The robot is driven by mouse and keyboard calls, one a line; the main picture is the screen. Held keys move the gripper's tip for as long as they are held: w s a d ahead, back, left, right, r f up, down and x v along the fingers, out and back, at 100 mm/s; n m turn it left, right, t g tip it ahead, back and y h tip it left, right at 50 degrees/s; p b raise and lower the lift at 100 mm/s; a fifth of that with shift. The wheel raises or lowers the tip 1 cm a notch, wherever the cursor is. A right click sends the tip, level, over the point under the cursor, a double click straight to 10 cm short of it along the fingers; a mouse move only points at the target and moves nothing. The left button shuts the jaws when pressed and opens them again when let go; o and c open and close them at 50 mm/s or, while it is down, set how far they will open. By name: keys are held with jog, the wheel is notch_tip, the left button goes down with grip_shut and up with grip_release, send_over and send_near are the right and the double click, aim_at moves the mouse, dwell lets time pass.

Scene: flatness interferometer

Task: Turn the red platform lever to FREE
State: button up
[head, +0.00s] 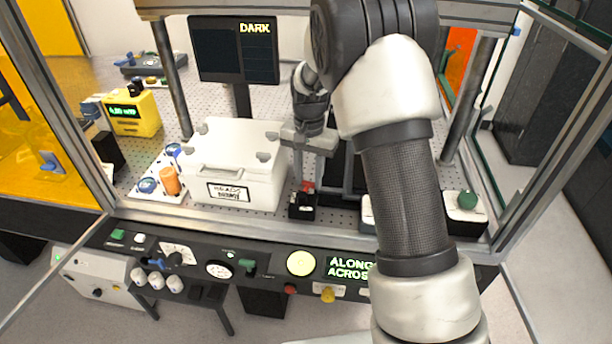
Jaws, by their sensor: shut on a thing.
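A small red piece (307,186), which looks like the red lever, sits on top of a small black block (302,206) just right of the white box. My gripper (301,178) reaches down over it from behind my forearm. Its fingers are shut at the red piece; the exact contact is too small to make out. No FREE marking is readable there, and the lever's angle is unclear. My arm hides much of the area to the right of the block.
A white lidded box (238,165) stands close left of my gripper. A monitor (235,50) reading DARK stands behind. A control panel (205,262) runs along the front. Frame posts and glass panes bound the sides.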

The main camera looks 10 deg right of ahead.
jog(key=m, duration=0.2)
jog(key=s+d+m, duration=0.1)
jog(key=shift+d+m, duration=0.1)
jog(key=shift+m, duration=0.3)
jog(key=m, duration=0.1)
jog(key=s+m, duration=0.1)
jog(key=m, duration=0.1)
jog(key=shift+s+d+r+m+p, duration=0.1)
jog(key=shift+d+m+p, duration=0.2)
jog(key=shift+d+p, duration=0.1)
jog(key=m, duration=0.1)
jog(key=s+m+p, duration=0.1)
jog(key=m, duration=0.1)
jog(key=shift+s+d+m, duration=0.2)
jog(key=shift+m, duration=0.1)
jog(key=shift+s+m+p, duration=0.4)
jog(key=shift+m+p, duration=0.05)
jog(key=shift+m, duration=0.5)
jog(key=shift+s+m+p, duration=0.4)
jog(key=shift+m, duration=0.55)
jog(key=o, duration=1)
jog(key=shift+o, duration=0.2)
